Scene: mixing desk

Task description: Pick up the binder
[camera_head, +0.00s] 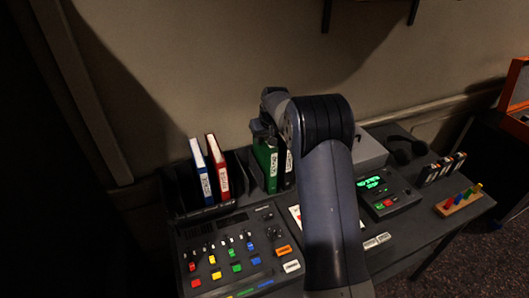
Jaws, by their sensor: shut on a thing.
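Several binders stand upright at the back of the desk. A blue binder (201,172) and a red binder (218,170) lean slightly in a black holder at the left. A green binder (267,162) stands to their right, with a black binder (288,170) beside it, partly hidden by my arm. My gripper (264,132) is at the top of the green binder and shut on it. The fingertips are small and dark here, so the exact contact is hard to see.
A mixing console (232,248) with coloured buttons fills the front left of the desk. A device with a green display (388,194), headphones (408,149) and a wooden pegboard (458,203) are at the right. The wall is close behind the binders.

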